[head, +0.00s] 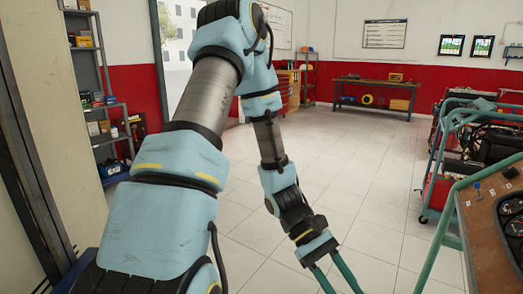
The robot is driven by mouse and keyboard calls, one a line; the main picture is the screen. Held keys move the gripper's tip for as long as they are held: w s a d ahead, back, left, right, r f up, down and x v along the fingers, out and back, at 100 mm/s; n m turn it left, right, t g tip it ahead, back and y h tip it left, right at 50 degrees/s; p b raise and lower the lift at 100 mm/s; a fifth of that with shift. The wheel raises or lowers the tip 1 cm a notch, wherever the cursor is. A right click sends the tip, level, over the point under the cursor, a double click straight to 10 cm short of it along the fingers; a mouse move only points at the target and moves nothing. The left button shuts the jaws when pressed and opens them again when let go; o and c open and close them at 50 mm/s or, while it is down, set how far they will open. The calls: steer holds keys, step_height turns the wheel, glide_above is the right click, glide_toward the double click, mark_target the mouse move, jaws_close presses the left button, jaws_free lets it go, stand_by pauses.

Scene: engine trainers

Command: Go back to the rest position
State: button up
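My arm, light blue and grey, reaches up from the bottom left of the head view, bends at the top and hangs down toward the floor. My gripper (342,281) is at the bottom centre, pointing down over the tiled floor. Its two green fingers stand apart, with nothing between them in the part that shows. The fingertips are cut off by the lower edge.
An engine trainer with a green frame (446,215) and a gauge panel (495,222) stands close on the right. A wooden workbench (376,85) is at the back wall. Shelves (113,131) are at the left. The white tiled floor (375,160) between is clear.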

steer(key=w+a+r+m+t+y, duration=0.1)
steer(key=w+a+r+t+y, duration=0.1)
steer(key=a, duration=0.6)
steer(key=w+a+r+m+t+y, duration=0.2)
steer(key=w+a+r+t, duration=0.2)
steer(key=w+a, duration=0.3)
steer(key=w+a+r+m+t+y, duration=0.1)
steer(key=w+a+r+t+y, duration=0.1)
steer(key=w+a+t, duration=0.3)
steer(key=a+r, duration=0.1)
steer(key=a, duration=0.3)
steer(key=shift+w, duration=0.15)
